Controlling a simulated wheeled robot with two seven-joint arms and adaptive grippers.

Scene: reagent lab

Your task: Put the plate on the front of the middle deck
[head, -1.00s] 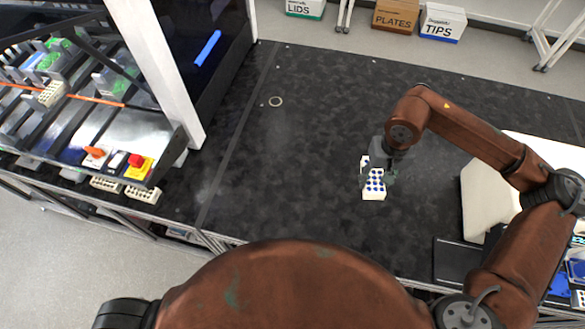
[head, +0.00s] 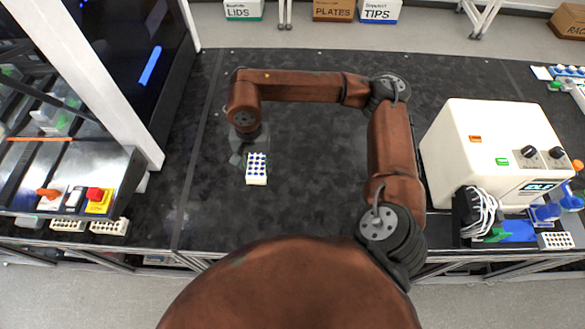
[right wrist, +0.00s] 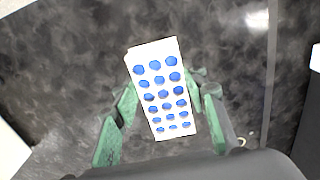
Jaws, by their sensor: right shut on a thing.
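The plate (head: 256,168) is a white block with rows of blue wells. My right gripper (head: 246,150) is shut on it and holds it over the black bench top, left of the bench's middle. In the right wrist view the plate (right wrist: 158,88) sits between the green fingers of the right gripper (right wrist: 160,105). I cannot tell how high it is above the bench. The deck machine (head: 62,165) stands at the left, its decks largely cut off by the frame and partly behind a white post. I cannot tell which part is the middle deck. My left gripper is out of view.
A white post (head: 105,85) and a dark panel (head: 150,60) stand between plate and machine. White racks (head: 108,227) sit at the machine's front. A white boxy instrument (head: 490,150) with cables stands right. The black bench (head: 315,150) between is clear.

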